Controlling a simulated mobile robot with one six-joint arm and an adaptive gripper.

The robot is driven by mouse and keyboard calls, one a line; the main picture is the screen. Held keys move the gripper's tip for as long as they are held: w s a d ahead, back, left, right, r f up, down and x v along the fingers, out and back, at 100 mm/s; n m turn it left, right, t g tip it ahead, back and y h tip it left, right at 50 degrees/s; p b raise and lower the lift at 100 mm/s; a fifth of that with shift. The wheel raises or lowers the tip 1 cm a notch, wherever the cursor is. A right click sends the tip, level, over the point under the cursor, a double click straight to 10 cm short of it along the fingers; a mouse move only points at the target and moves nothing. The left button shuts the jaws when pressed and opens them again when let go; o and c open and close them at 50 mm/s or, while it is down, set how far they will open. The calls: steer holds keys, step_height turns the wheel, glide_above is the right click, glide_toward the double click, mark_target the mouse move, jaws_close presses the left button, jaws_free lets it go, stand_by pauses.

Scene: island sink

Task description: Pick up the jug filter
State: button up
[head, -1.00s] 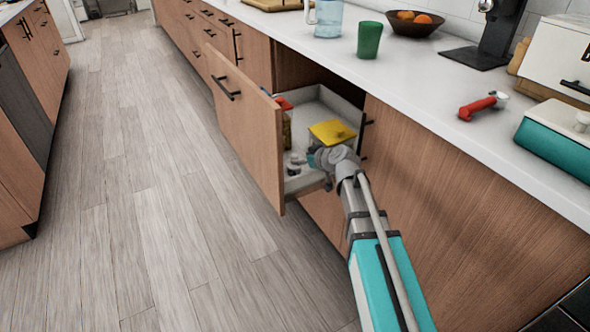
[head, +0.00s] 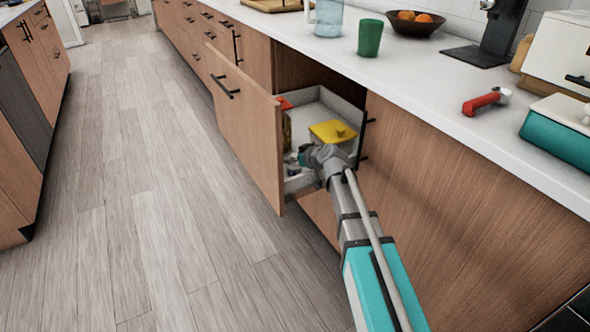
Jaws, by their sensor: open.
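An open drawer (head: 297,187) holds several items. Inside are a container with a yellow lid (head: 333,131), a jar with a red lid (head: 284,104) and small pale and dark items near the front left that are too small to make out. I cannot tell which item is the jug filter. A clear bluish jug (head: 328,16) stands on the counter, cut off by the top edge. My gripper (head: 302,160) is open, reaching into the drawer's front left beside the yellow-lidded container; my wrist partly hides its fingers and the items below.
The drawer front (head: 243,125) stands out over the floor. On the white counter (head: 420,85) are a green cup (head: 370,38), a fruit bowl (head: 414,24), a red-handled tool (head: 485,101) and a teal-and-white box (head: 560,135). The wooden floor (head: 140,190) to the left is clear.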

stand_by(0.4)
jaws_close()
